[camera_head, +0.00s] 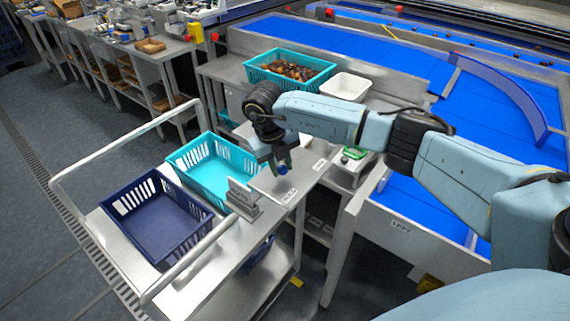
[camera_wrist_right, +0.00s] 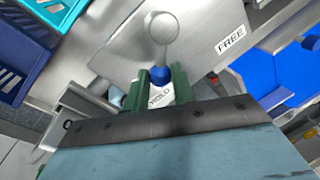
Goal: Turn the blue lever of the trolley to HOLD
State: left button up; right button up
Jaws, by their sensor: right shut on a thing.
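The trolley (camera_head: 255,262) stands left of centre in the head view. Its lever has a blue knob, seen in the head view (camera_head: 283,171) and in the wrist view (camera_wrist_right: 161,76). In the wrist view the lever runs from a round metal pivot (camera_wrist_right: 162,27) to the knob, which lies right beside the HOLD label (camera_wrist_right: 158,97). The FREE label (camera_wrist_right: 230,40) is off to the right, away from the knob. My right gripper (camera_head: 282,164) is shut on the knob with its green fingers on either side. My left gripper is not in view.
A turquoise crate (camera_head: 190,150) and a navy crate (camera_head: 165,263), both empty, stand on the trolley. Behind are a crate of dates (camera_head: 262,88), a white tray (camera_head: 345,80) and the blue conveyor (camera_head: 395,70).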

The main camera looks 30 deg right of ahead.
jog(key=shift+w+a+m, duration=0.2)
jog(key=shift+a+m, duration=0.1)
jog(key=shift+m, duration=0.3)
jog(key=shift+r, duration=0.1)
jog(key=o, duration=1)
jog(key=r, duration=0.4)
jog(key=a+r+b, duration=0.1)
jog(key=r, duration=0.3)
jog(key=a+r, duration=0.1)
jog(key=r, duration=0.4)
jog(key=shift+w+a, duration=0.25)
